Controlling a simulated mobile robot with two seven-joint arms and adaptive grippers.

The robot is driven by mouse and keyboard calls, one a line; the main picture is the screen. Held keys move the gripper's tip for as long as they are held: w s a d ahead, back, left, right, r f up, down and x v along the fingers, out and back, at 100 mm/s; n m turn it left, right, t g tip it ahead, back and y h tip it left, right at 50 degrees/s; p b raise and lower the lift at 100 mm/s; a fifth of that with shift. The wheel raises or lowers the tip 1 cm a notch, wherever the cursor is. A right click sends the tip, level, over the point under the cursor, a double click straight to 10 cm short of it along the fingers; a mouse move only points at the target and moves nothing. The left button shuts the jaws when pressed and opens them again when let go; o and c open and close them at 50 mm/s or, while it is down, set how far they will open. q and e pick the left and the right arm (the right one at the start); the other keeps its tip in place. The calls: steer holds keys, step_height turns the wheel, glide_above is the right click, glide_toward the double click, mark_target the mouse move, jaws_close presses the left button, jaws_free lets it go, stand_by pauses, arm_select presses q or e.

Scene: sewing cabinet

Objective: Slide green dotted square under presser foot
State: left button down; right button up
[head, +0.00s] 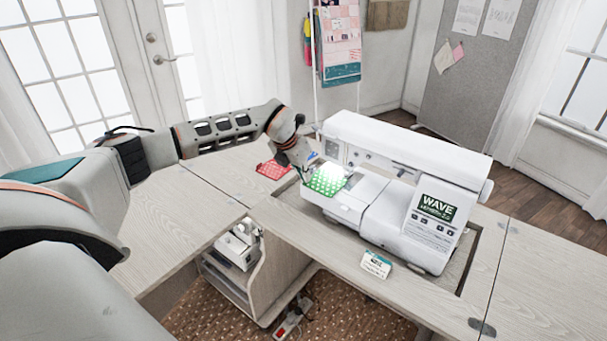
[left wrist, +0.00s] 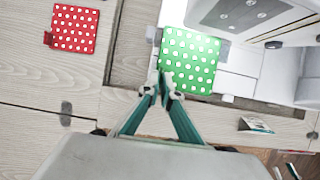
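The green dotted square (head: 326,180) lies flat over the left end of the white sewing machine's bed, its left edge near the bed's edge. It also shows in the left wrist view (left wrist: 190,60). My left gripper (head: 305,168) is at the square's near left corner; its fingertips (left wrist: 161,78) are close together on that corner. The sewing machine (head: 400,190) stands in the cabinet's cut-out. Its head (left wrist: 245,12) shows right of the square in the left wrist view. The presser foot is not clear in either view. My right gripper is out of view.
A red dotted square (head: 273,169) lies on the table left of the machine. The table left of the machine is mostly clear. A shelf unit (head: 235,250) stands below the table.

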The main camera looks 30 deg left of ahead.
arm_select(q)
steer(key=shift+w, duration=0.2)
stand_by(0.3)
steer(key=shift+w, duration=0.85)
steer(key=shift+w+d+b, duration=0.1)
steer(key=shift+w+b, duration=0.1)
steer(key=shift+b, duration=0.1)
steer(key=shift+w, duration=0.5)
steer(key=shift+w, duration=0.1)
stand_by(0.5)
steer(key=c, duration=2.2)
jaws_free()
